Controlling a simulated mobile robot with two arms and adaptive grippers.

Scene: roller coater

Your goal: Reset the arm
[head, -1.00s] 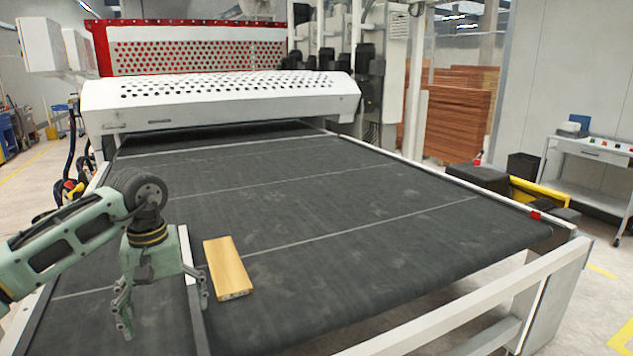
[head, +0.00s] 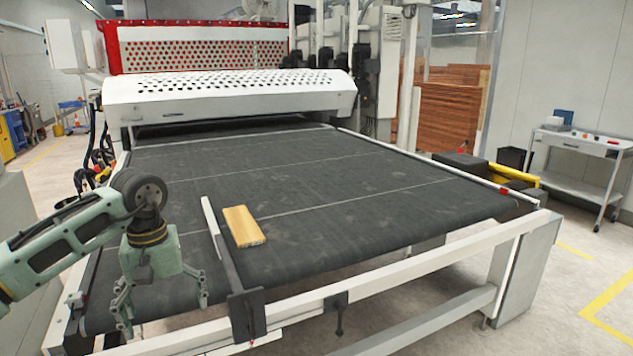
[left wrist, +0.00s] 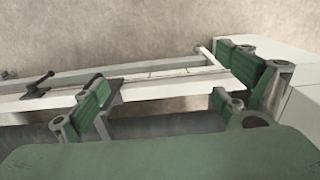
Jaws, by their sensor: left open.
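My left gripper (head: 163,306) hangs from the left arm at the left of the head view, fingers pointing down and spread apart. It is open, with nothing between its fingers. It shows over the left front part of the dark conveyor belt (head: 340,200). A light wooden board (head: 243,226) lies flat on the belt to the right of the gripper, apart from it, just right of a white guide bar (head: 217,240). In the left wrist view, the open fingers (left wrist: 165,105) frame the machine's white front frame and pale floor. My right gripper is not in view.
The roller coater's white perforated hood (head: 230,95) spans the belt's far end. A white front rail (head: 420,270) with dark clamps (head: 247,315) borders the near edge. A white side table (head: 580,150) and wood stacks (head: 450,115) stand at the right. Floor is clear at the lower right.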

